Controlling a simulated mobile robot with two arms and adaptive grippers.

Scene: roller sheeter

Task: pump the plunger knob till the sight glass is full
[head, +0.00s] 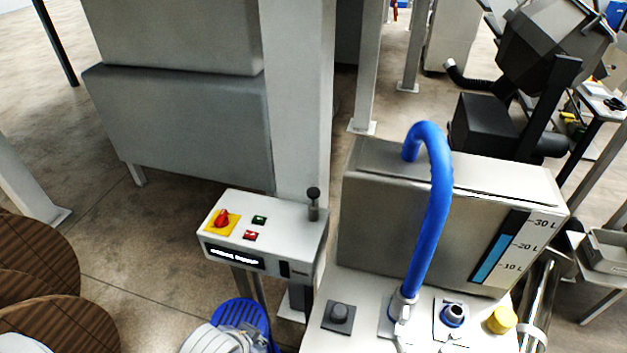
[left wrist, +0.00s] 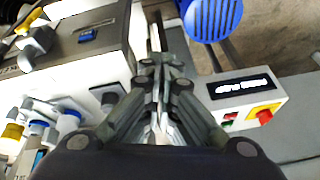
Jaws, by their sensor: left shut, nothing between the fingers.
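A short dark knob (head: 340,313) on a square plate, apparently the plunger knob, sits on the pale machine top at the lower middle of the head view. The sight glass (head: 490,262) is a slanted strip on the grey tank's front. Its blue fill reaches a little above the 20 L mark, with dark space above. My left gripper (left wrist: 160,130) is shut and empty in the left wrist view. A dark knob (left wrist: 108,97) shows just left of its fingers there, apart from them as far as I can see. My right gripper is not in view.
A blue hose (head: 438,190) arches from the tank to the machine top, beside a blue-ringed port (head: 453,313) and yellow cap (head: 501,320). The control box (head: 265,232) carries a red switch, buttons and a black-topped post (head: 313,204). A blue slotted object (head: 243,314) lies below.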

